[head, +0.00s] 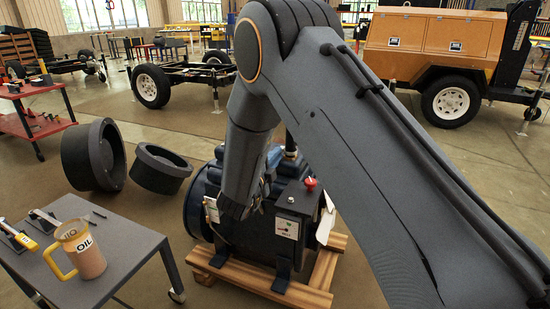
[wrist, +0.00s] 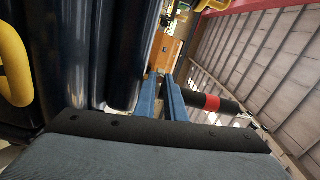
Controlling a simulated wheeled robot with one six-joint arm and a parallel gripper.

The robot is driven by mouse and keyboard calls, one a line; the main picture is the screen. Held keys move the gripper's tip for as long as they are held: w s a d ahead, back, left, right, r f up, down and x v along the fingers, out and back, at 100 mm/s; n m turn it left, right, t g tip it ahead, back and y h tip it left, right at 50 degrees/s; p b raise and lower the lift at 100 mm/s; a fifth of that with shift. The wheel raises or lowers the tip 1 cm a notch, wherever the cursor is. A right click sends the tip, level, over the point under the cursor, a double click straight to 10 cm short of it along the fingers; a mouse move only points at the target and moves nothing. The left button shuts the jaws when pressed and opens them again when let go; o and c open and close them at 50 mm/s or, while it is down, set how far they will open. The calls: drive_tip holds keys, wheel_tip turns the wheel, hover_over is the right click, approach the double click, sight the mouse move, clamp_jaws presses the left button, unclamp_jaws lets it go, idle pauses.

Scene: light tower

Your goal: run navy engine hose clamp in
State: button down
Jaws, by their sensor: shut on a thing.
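The navy engine (head: 197,208) sits low on a wooden pallet (head: 285,290), partly hidden behind my arm. Its dark, glossy navy cylinders (wrist: 85,55) fill the left of the wrist view. My gripper (wrist: 163,88) has two blue fingers beside the engine. They are shut on a dark tool-like thing whose black handle with a red band (wrist: 212,103) sticks out to the right. Its other end is hidden. In the head view my wrist comes down against the near side of the engine, and the fingers cannot be made out. I cannot make out the hose clamp.
A grey cart (head: 120,240) with an orange-brown oil jug (head: 85,255) stands at the near left. Black ring-shaped parts (head: 160,168) lie on the floor behind it. A red knob (head: 310,184) tops the engine's box. An orange trailer unit (head: 437,40) stands at the back right.

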drive_tip(key=m+b, duration=0.1)
drive_tip(key=m, duration=0.4)
drive_tip(key=shift+f+m+b, duration=0.15)
drive_tip(key=shift+m+b, duration=0.15)
drive_tip(key=m+b, duration=0.2)
drive_tip(key=m, duration=0.2)
drive_tip(key=shift+f, duration=0.1)
drive_tip(key=m+b, duration=0.3)
drive_tip(key=m, duration=0.1)
drive_tip(key=shift+m, duration=0.3)
drive_tip(key=shift+m+b, duration=0.6)
drive_tip(key=shift+m, duration=0.2)
drive_tip(key=shift+s+m, duration=0.1)
drive_tip(key=shift+m, duration=0.2)
drive_tip(key=shift+a, duration=0.1)
drive_tip(key=c, duration=2.1)
unclamp_jaws()
drive_tip(key=shift+r, duration=0.2)
